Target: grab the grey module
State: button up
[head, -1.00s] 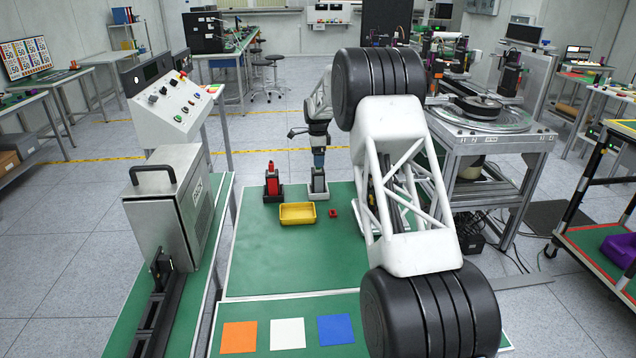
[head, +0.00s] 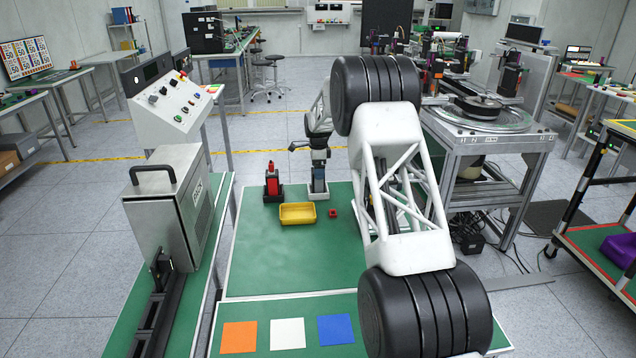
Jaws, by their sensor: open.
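The grey module (head: 318,179) stands upright in a light-coloured holder (head: 317,195) at the far side of the green table. My gripper (head: 319,160) is directly over the module, pointing down, with its fingertips at or just above the module's top. I take it as open; the fingers are small here, and I cannot tell whether they touch the module. A red module (head: 272,182) stands in a dark holder to the left.
A yellow tray (head: 297,214) lies just in front of the holders, with a small red part (head: 333,213) to its right. Orange, white and blue squares (head: 288,334) lie on the near table. A metal box (head: 172,205) stands at left. The middle green surface is clear.

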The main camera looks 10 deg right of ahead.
jog(key=shift+c, duration=0.2)
jog(key=c, duration=1.4)
jog(key=shift+o, duration=0.2)
jog(key=shift+r, duration=0.2)
jog(key=shift+r, duration=1.7)
jog(key=s+r, duration=0.1)
jog(key=s, duration=1.5)
jog(key=shift+d+r, duration=0.15)
jog(key=shift+d, duration=0.3)
